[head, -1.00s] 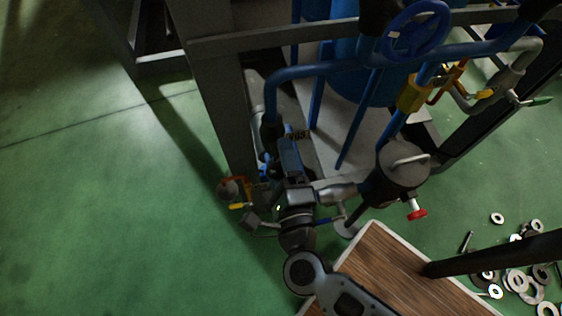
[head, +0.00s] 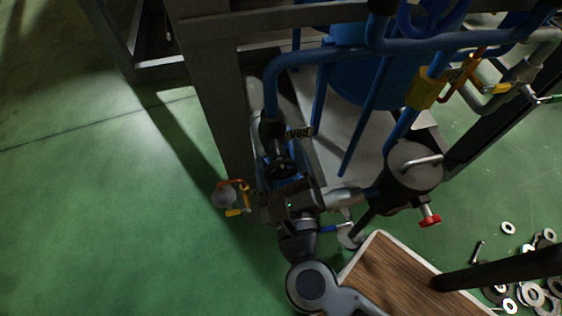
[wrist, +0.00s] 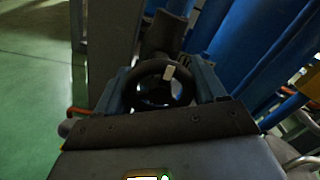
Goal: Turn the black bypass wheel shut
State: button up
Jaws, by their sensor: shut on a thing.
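The black bypass wheel (head: 281,167) sits low on the pipework beside the grey frame post, just under a tag reading V65 (head: 299,133). In the wrist view the wheel (wrist: 150,72) is a dark ring with a pale mark on its upper rim. My gripper (head: 280,172) is at the wheel, with a blue finger on each side of it. In the wrist view the fingers of my gripper (wrist: 163,92) are closed against the left and right of the rim. The wheel's lower part is hidden behind my gripper's body.
A blue handwheel (head: 435,18) is at the top right. A round grey vessel with a red knob (head: 430,221) stands to the right. An orange-handled fitting (head: 231,195) is close on the left. A wooden board (head: 395,275) lies in front. Green floor is clear at left.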

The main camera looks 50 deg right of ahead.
aim_at(284, 174)
jog(key=shift+f+m, duration=0.2)
jog(key=shift+m, duration=0.1)
dwell(0.4)
jog(key=o, duration=1)
jog(key=shift+r, duration=0.1)
jog(key=v, duration=0.7)
jog(key=shift+s+a+b, duration=0.25)
jog(key=shift+s+b, duration=0.05)
jog(key=shift+b, duration=0.05)
